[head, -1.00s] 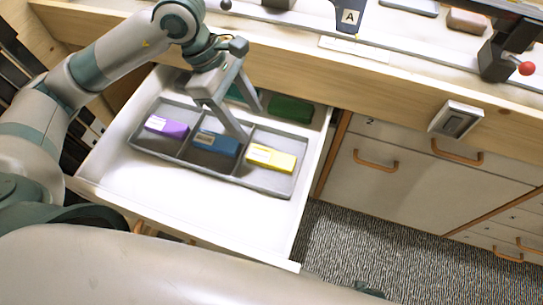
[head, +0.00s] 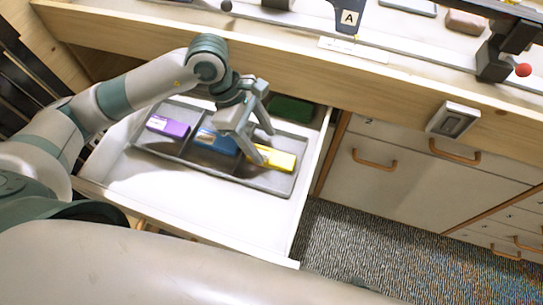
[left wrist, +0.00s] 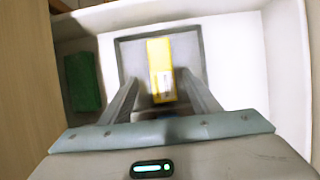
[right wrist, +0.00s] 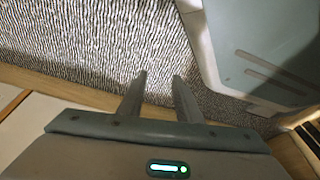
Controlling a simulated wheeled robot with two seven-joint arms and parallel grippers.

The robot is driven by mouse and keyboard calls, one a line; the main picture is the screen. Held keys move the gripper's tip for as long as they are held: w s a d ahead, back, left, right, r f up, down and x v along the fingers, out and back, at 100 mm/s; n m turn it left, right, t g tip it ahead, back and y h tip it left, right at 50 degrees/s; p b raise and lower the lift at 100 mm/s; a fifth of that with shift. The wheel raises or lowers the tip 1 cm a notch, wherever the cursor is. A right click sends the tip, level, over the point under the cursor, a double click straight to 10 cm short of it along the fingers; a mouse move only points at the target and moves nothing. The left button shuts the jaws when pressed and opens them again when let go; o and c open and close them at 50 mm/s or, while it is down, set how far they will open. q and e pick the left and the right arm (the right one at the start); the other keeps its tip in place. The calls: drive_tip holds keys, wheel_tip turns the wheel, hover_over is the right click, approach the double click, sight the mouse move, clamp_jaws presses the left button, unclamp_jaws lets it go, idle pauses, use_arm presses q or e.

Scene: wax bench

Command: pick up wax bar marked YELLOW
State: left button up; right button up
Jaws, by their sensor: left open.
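The yellow wax bar (head: 281,159) with a pale label lies in the right compartment of the grey divided tray (head: 245,184), inside the open white drawer. My left gripper (head: 265,147) is open and hangs over that compartment, partly covering the bar's left end in the head view. In the left wrist view, the yellow bar (left wrist: 160,62) lies lengthwise between the two fingers of my left gripper (left wrist: 160,77), with nothing gripped. My right gripper (right wrist: 160,76) shows only in the right wrist view, its fingers apart and empty above the carpet.
A purple bar (head: 168,127) and a blue bar (head: 215,142) lie in the tray's other compartments. A green block (head: 291,109) lies in the drawer behind the tray. The wooden bench front (head: 350,82) runs above the drawer. The drawer's front part is clear.

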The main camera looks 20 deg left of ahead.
sight(270, 156)
use_arm(q)
drive_tip(key=shift+p+x, duration=0.55)
drive_tip(key=shift+x, duration=1.9)
drive_tip(key=shift+s, duration=0.1)
drive_tip(key=c, duration=1.2)
